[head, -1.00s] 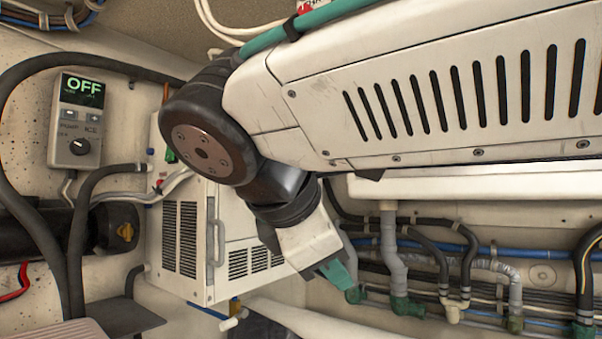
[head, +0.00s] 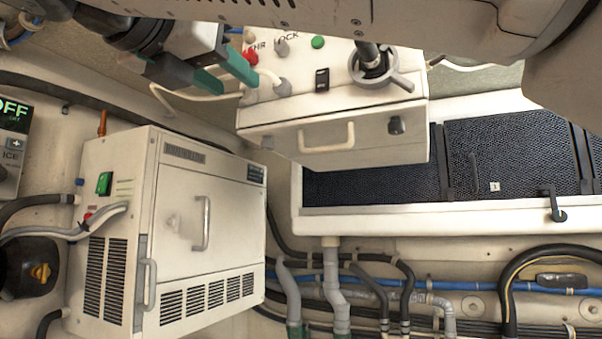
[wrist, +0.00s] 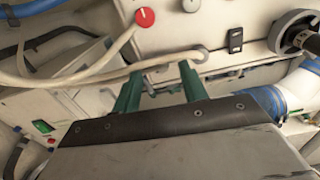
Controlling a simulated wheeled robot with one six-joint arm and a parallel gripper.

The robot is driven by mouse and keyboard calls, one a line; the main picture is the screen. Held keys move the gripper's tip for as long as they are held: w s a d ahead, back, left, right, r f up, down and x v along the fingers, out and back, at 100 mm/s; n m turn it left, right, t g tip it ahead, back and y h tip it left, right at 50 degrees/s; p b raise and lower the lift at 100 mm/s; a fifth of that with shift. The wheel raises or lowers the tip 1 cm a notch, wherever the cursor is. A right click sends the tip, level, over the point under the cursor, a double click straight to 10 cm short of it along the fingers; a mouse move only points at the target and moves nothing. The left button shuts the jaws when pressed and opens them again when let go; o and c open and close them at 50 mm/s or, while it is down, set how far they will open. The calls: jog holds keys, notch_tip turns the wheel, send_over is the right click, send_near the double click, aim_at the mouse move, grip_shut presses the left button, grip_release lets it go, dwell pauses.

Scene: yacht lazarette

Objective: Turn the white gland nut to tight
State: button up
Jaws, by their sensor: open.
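A pale gland nut (head: 281,87) sits where a white cable (head: 268,74) enters the front of the upper white box (head: 330,90). It also shows in the wrist view (wrist: 201,54), small and just past the right fingertip. My gripper (head: 240,89) is at the upper left of the head view, with its teal fingers apart and empty. The fingertips lie just left of the nut, close to the cable. In the wrist view my gripper (wrist: 160,72) has the cable crossing beyond its fingertips. I cannot tell whether they touch, or how tight the nut is.
The upper box carries a red knob (head: 250,57), a green button (head: 318,42), a black switch (head: 322,80) and a grey round handle (head: 385,72). A lower white cabinet (head: 178,235) stands at left. Pipes and hoses run along the bottom right wall.

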aim_at(249, 96)
jog(key=shift+x, duration=1.4)
grip_shut()
